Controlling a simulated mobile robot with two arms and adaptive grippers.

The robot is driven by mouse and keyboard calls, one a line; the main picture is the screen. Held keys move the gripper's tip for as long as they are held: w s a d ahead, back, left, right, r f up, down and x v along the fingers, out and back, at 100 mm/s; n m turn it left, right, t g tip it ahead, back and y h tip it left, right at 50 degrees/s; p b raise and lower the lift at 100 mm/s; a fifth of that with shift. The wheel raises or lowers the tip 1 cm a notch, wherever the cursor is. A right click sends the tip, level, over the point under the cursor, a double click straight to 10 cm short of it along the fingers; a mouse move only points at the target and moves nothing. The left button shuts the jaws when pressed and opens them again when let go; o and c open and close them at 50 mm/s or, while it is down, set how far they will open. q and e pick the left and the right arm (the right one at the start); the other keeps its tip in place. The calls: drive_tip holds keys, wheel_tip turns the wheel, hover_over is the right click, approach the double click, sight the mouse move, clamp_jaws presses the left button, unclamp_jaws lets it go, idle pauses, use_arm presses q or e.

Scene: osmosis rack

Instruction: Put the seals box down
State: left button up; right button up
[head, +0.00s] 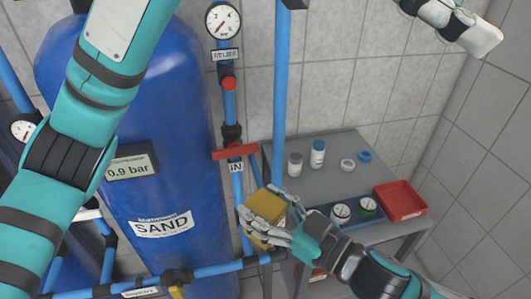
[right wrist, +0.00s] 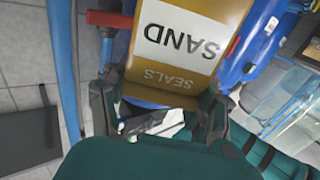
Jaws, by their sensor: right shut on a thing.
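The seals box (head: 266,207) is a yellow-brown box held in the air in front of the blue sand vessel, left of the grey bench. My right gripper (head: 268,222) is shut on it. In the right wrist view the box (right wrist: 180,70) fills the upper middle, with a white label reading SAND and the word SEALS, both upside down. The right gripper's fingers (right wrist: 160,105) lie at its near end.
A blue vertical pipe (head: 281,100) and the vessel (head: 150,90) stand close by the box.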

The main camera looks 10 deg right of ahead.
use_arm(q)
wheel_tip(320, 180, down, 10)
drive_tip(key=n+y, duration=0.3)
drive_tip(key=y, duration=0.1)
use_arm(e)
drive_tip(key=shift+a, duration=0.1)
use_arm(q)
drive_tip(key=n+t+y, duration=0.5)
drive_tip(key=n+y, duration=0.4)
drive_tip(key=n, duration=0.4)
hover_over(265, 204)
wheel_tip(265, 204, down, 14)
wheel_tip(265, 204, down, 11)
drive_tip(key=shift+f, duration=0.15)
